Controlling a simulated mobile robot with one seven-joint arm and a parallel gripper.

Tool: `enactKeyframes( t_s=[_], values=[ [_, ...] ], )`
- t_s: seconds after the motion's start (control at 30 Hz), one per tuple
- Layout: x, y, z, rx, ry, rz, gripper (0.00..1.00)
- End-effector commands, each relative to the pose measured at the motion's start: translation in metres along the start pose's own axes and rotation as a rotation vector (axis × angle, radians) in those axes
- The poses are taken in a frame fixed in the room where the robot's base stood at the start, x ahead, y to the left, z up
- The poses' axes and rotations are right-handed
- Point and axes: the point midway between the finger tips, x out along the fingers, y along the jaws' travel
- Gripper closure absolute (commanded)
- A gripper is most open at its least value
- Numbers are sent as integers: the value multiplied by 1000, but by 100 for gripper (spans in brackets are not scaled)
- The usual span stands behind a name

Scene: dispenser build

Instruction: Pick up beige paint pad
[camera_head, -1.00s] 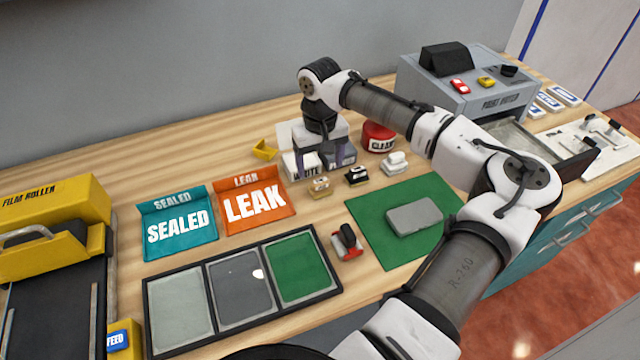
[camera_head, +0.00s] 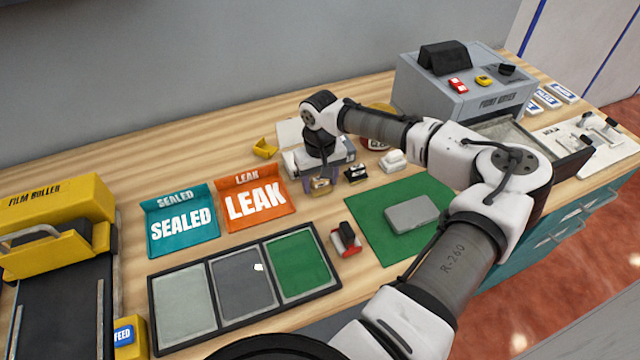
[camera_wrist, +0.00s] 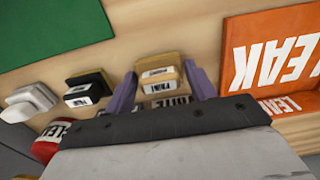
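In the wrist view the beige paint pad (camera_wrist: 158,74) lies between the two purple fingers of my gripper (camera_wrist: 161,88). The fingers are open, with a gap visible beside the pad. In the head view my gripper (camera_head: 321,181) is low, right at the pad, and its body hides part of the area behind. Whether the fingers touch the pad cannot be told.
A black pad (camera_head: 356,174) and a white pad (camera_head: 393,160) stand just right of the beige one. The orange LEAK tray (camera_head: 254,200) is close on the left. A red round container (camera_head: 378,143) is behind. A green mat (camera_head: 370,225) lies in front.

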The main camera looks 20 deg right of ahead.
Motion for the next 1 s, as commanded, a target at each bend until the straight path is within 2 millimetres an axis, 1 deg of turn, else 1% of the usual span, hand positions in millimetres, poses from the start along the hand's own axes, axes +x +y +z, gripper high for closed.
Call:
enactKeyframes(
  t_s=[0.03, 0.1, 0.2, 0.47, 0.57, 0.63, 0.77, 0.87, 1.0],
  values=[
    [0, 0, 0, 0, 0, 0, 52],
    [0, 0, 0, 0, 0, 0, 61],
    [0, 0, 0, 0, 0, 0, 72],
    [-2, 0, 0, 0, 0, 0, 72],
    [-6, 0, 0, 1, 0, 0, 72],
    [-13, 0, 0, 1, 2, 0, 72],
    [-35, 1, 0, 1, 3, 1, 72],
    [-63, 0, -1, 0, 5, 1, 72],
    [-106, 0, -1, 1, 4, 0, 72]
  ],
)
